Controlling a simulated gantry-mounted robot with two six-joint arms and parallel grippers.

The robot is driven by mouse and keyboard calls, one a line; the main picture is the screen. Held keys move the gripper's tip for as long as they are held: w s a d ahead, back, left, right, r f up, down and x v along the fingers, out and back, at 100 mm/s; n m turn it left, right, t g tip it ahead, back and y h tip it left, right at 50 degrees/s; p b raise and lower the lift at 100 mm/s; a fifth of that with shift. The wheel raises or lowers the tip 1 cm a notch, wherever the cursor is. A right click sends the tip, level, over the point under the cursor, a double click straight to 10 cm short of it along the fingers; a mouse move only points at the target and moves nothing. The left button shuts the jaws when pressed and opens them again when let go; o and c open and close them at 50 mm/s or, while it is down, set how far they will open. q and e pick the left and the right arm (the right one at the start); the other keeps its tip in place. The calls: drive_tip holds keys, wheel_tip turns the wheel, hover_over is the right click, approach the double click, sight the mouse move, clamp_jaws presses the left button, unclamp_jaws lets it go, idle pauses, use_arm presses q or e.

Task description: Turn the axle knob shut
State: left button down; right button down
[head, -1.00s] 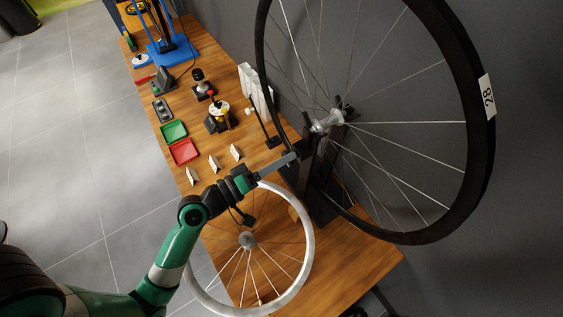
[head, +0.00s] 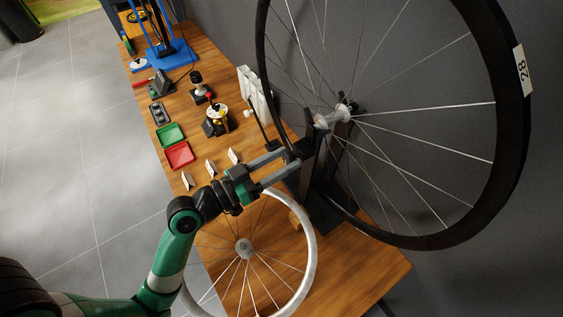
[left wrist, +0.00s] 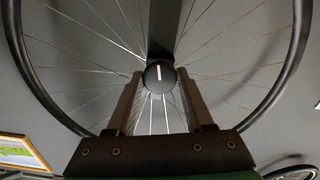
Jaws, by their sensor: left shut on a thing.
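The axle knob (left wrist: 159,75) is a round dark cap with a white line, upright in the left wrist view, at the hub of a large black-rimmed wheel (head: 508,135). My left gripper (head: 291,157) reaches the dark stand (head: 308,163) beside this wheel. In the left wrist view its two fingers (left wrist: 159,84) lie on either side of the knob, shut on it. In the head view the knob is hidden by the fingers and the stand. My right gripper does not show.
A silver-rimmed wheel (head: 309,252) lies on the wooden table (head: 365,268) below my left arm. Small white cards (head: 210,167), a red tray (head: 179,155), a green tray (head: 171,135) and a blue stand (head: 178,55) are further along the table.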

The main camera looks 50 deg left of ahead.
use_arm(q)
drive_tip(key=shift+m, duration=0.6)
drive_tip(key=shift+c, duration=1.5)
unclamp_jaws()
